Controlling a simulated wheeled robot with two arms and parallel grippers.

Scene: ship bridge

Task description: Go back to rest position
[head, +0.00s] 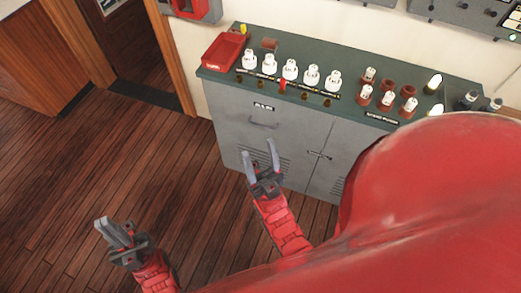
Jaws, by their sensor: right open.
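My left gripper (112,232) is at the lower left, over the wooden floor and clear of the furniture. I see its fingers nearly side-on and cannot tell whether they are apart. My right gripper (259,158) is in front of the grey cabinet (235,140), below its top edge in the picture. Its two fingers are apart and nothing is between them. Both red arms reach in from the bottom of the view.
The cabinet's green top (350,69) bears a red tray (223,51), several white plug-like parts (290,69) in a row and several brown sockets (390,86). A doorway (140,45) is at upper left. Wooden floor (75,165) is free at left. My red body hides the lower right.

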